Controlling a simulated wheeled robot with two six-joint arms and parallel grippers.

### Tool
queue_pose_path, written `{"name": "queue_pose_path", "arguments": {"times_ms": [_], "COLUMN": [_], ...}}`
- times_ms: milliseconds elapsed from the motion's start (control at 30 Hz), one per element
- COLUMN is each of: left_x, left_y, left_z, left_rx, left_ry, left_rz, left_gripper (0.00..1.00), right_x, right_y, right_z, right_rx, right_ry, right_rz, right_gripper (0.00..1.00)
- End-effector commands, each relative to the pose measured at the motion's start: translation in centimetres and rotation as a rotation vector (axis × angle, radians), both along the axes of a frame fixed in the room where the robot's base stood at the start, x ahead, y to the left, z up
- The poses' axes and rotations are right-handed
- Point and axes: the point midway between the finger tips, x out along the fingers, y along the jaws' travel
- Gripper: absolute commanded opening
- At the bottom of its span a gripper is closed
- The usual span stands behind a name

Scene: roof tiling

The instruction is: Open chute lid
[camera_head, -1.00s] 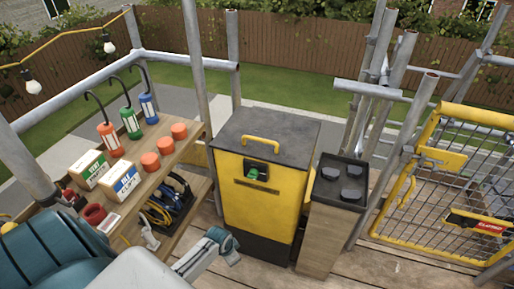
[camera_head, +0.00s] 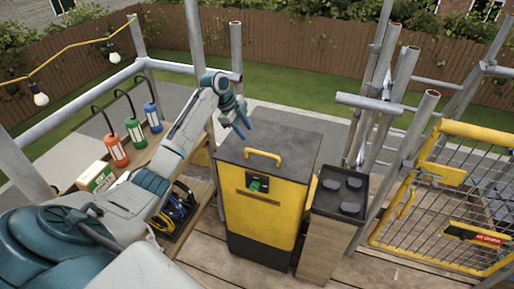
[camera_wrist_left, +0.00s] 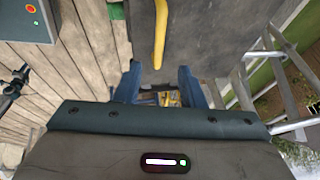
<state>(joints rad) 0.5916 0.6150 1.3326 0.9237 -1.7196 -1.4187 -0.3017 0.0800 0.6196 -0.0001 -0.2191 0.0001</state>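The chute is a yellow box (camera_head: 262,215) with a dark grey lid (camera_head: 290,148) that lies shut on top. A yellow handle (camera_head: 262,155) stands on the lid near its front edge. It also shows in the left wrist view (camera_wrist_left: 160,35), ahead of the fingers. My left gripper (camera_head: 242,130) is above the lid's back left part, apart from the handle. Its two blue fingers (camera_wrist_left: 158,80) are spread with nothing between them. A green latch or button (camera_head: 257,185) sits on the chute's front. My right gripper is not in view.
A wooden shelf with red, green and blue lamps (camera_head: 134,130) stands left of the chute. A narrow stand with a black tray (camera_head: 342,192) is close on its right. Scaffold poles (camera_head: 390,110) and a yellow mesh gate (camera_head: 450,200) are further right.

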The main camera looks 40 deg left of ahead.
Motion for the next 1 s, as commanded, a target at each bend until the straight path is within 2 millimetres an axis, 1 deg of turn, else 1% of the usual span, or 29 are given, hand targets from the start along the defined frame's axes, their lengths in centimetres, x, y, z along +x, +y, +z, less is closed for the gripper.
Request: {"name": "queue_pose_path", "arguments": {"times_ms": [67, 167, 400, 600, 800, 1000], "left_x": [0.2, 0.6, 1.8, 2.5, 2.8, 2.8], "left_y": [-0.3, -0.9, -2.4, -3.2, -3.5, -3.5], "left_z": [-0.5, -1.8, -6.0, -8.6, -9.6, -9.6], "left_rx": [-0.002, -0.005, -0.003, -0.001, 0.000, 0.001], "left_ry": [0.001, 0.003, 0.003, 0.002, 0.000, 0.001], "left_rz": [-0.001, 0.000, 0.001, 0.002, 0.001, 0.001], "left_gripper": [0.36, 0.36, 0.36, 0.36, 0.36, 0.36], "right_x": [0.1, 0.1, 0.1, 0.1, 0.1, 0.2], "right_y": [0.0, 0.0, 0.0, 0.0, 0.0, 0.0], "right_z": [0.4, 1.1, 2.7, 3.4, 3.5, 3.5], "right_rx": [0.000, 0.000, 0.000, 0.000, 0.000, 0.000], "right_ry": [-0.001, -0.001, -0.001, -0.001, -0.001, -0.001], "right_rz": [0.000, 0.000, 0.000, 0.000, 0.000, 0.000], "right_gripper": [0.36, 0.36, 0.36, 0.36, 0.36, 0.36]}}
